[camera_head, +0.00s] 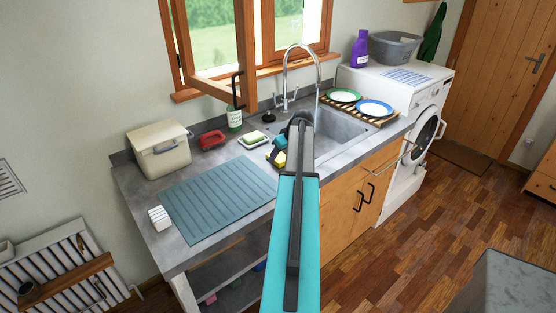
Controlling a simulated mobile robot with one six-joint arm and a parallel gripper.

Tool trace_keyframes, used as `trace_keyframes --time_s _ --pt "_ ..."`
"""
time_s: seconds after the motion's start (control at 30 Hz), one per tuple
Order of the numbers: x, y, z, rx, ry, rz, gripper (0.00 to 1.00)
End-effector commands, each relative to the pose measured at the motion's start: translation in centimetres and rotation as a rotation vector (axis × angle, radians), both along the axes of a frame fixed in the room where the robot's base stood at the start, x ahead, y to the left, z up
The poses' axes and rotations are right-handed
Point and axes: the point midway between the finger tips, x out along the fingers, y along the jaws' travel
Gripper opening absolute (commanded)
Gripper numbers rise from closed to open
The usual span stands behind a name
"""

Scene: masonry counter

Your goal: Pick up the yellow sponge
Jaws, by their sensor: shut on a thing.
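The yellow sponge (280,159) shows just left of my gripper (276,152), over the counter at the left edge of the sink. My gripper is shut on the sponge. My teal and dark arm reaches up from the bottom of the view and hides part of the gripper and the sink behind it.
A sink (340,128) with a tall tap (318,65) lies behind my arm. A grey-blue ribbed mat (215,200), a white block (159,218), a beige bin (160,155), a red object (211,139) and a bottle (234,119) occupy the left counter. Plates (343,95) stand on a rack at right.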

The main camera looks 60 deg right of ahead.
Motion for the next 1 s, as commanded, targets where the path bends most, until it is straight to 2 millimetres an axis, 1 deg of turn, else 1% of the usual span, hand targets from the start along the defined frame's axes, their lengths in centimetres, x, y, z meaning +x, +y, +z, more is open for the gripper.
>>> trace_keyframes --time_s 0.3,0.47,0.67,0.87,0.9,1.0 --pt "0.0 0.0 0.0 0.000 0.000 0.000 0.29" --pt "0.0 -0.1 0.4 -0.001 -0.001 0.000 0.29" --pt "0.0 -0.1 1.6 -0.001 -0.001 0.000 0.29" --pt "0.0 -0.1 3.6 -0.003 -0.001 0.000 0.29" --pt "-1.2 -0.3 3.4 -0.001 -0.001 -0.004 0.29" --pt "-3.4 -0.6 3.5 0.000 -0.001 -0.004 0.29"
